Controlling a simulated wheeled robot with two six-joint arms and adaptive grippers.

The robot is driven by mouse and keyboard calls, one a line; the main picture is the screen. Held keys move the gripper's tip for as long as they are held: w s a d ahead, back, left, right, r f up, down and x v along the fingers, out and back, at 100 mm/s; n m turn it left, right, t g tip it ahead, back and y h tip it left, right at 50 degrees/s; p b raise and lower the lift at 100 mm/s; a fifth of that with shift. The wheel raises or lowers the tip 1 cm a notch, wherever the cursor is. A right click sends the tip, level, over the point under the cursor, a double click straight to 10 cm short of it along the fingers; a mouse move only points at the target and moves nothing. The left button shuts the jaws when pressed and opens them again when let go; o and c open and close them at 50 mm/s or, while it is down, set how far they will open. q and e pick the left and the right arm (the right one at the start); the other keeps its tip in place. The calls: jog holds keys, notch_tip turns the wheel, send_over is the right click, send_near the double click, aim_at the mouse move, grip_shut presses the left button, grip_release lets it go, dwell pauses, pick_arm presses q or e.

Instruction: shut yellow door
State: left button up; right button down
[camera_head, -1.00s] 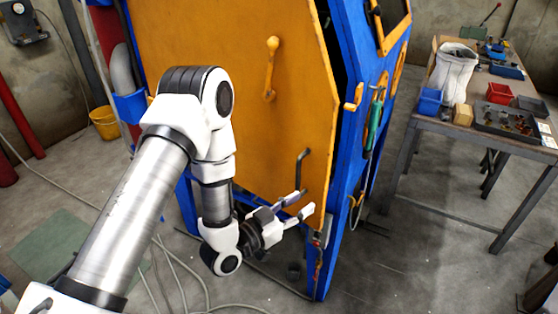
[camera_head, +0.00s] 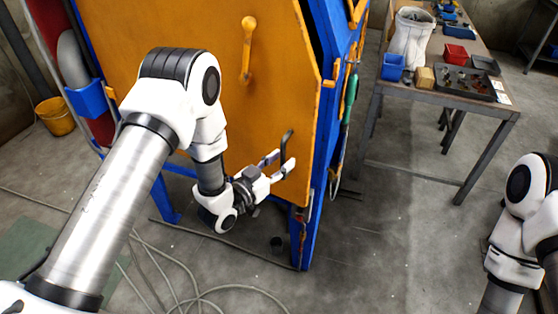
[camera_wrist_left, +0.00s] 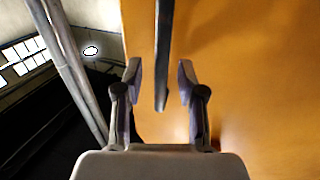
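The yellow door (camera_head: 190,60) of a blue cabinet fills the upper middle of the head view. A dark gap shows along its upper right edge, so it stands slightly ajar there. A dark bent handle (camera_head: 288,139) sits low near its right edge. My left gripper (camera_head: 280,161) is open at this handle. In the left wrist view the dark handle bar (camera_wrist_left: 163,60) reaches down between the two spread fingers (camera_wrist_left: 160,82), with space on both sides. The yellow door (camera_wrist_left: 245,70) lies behind. My right gripper is out of view.
An orange lever (camera_head: 247,50) is on the door above the dark handle. The blue cabinet frame (camera_head: 325,70) stands right of it. A workbench (camera_head: 440,105) with bins is at right. Hoses (camera_head: 200,290) lie on the floor. My right arm (camera_head: 525,210) shows at the right edge.

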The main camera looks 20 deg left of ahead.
pick_arm(q)
jog(key=shift+d, duration=0.1)
grip_shut()
jog(key=shift+w+f, duration=0.15)
jog(key=shift+w, duration=0.25)
jog(key=w+d+n+y+b, duration=0.1)
jog(key=w+b, duration=0.1)
jog(key=w, duration=0.4)
jog(key=w+d+r+n+t+y+b, duration=0.1)
jog(key=w+y+b, duration=0.1)
jog(key=w, duration=0.5)
jog(key=shift+d+b, duration=0.2)
jog(key=shift+b, duration=0.4)
grip_release()
jog(key=shift+w+d+f, duration=0.1)
jog(key=shift+w, duration=0.1)
jog(key=shift+f, duration=0.15)
jog(key=shift+f, duration=0.1)
